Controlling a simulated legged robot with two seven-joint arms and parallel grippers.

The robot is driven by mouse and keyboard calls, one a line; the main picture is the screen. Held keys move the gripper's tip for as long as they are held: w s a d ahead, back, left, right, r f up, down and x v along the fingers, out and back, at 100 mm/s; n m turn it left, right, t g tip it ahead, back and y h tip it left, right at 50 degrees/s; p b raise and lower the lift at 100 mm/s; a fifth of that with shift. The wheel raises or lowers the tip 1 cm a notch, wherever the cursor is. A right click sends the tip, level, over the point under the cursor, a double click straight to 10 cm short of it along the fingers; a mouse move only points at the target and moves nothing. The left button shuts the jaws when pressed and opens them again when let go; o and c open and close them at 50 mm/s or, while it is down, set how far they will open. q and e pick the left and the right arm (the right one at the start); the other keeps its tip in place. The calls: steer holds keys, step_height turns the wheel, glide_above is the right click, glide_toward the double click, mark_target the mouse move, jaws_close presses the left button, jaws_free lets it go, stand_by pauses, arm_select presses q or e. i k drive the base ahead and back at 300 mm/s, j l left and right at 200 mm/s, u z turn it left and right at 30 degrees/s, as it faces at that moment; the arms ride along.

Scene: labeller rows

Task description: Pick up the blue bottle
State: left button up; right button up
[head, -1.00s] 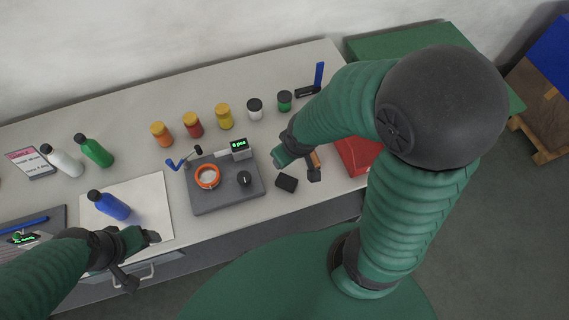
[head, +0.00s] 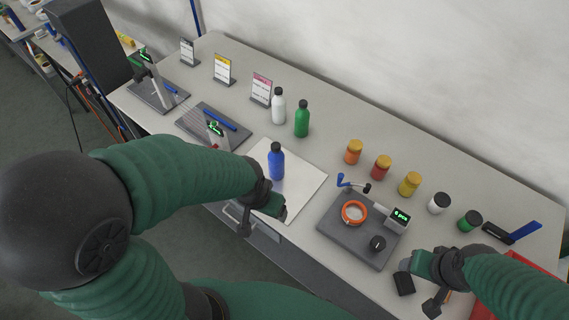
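The blue bottle (head: 277,163) with a dark cap stands upright on a white mat (head: 304,188) near the table's middle. My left gripper (head: 262,220) is in front of the bottle, toward the table's front edge, with its fingers apart and nothing between them. It does not touch the bottle. My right gripper (head: 428,284) is at the lower right, with its fingers apart and empty, beside a small black block (head: 404,284).
A white bottle (head: 278,106) and a green bottle (head: 302,119) stand behind the blue one. Right of the mat is a grey fixture (head: 353,239) with an orange ring. Several small jars (head: 382,167) line the back. Sign stands (head: 261,90) and labelling stations (head: 213,127) stand left.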

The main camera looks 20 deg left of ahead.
mark_target(276, 156)
steer(key=i+j, duration=0.1)
steer(key=j, duration=0.3)
steer(key=i+j, duration=0.1)
steer(key=j, duration=0.3)
steer(key=i+j, duration=0.1)
steer(key=j, duration=0.35)
steer(key=i+j+u, duration=0.1)
steer(key=j, duration=0.3)
steer(key=i+j, duration=0.15)
steer(key=j, duration=0.25)
steer(key=i+j, duration=0.15)
steer(key=j, duration=0.25)
steer(key=i+j, duration=0.1)
steer(key=j, duration=0.3)
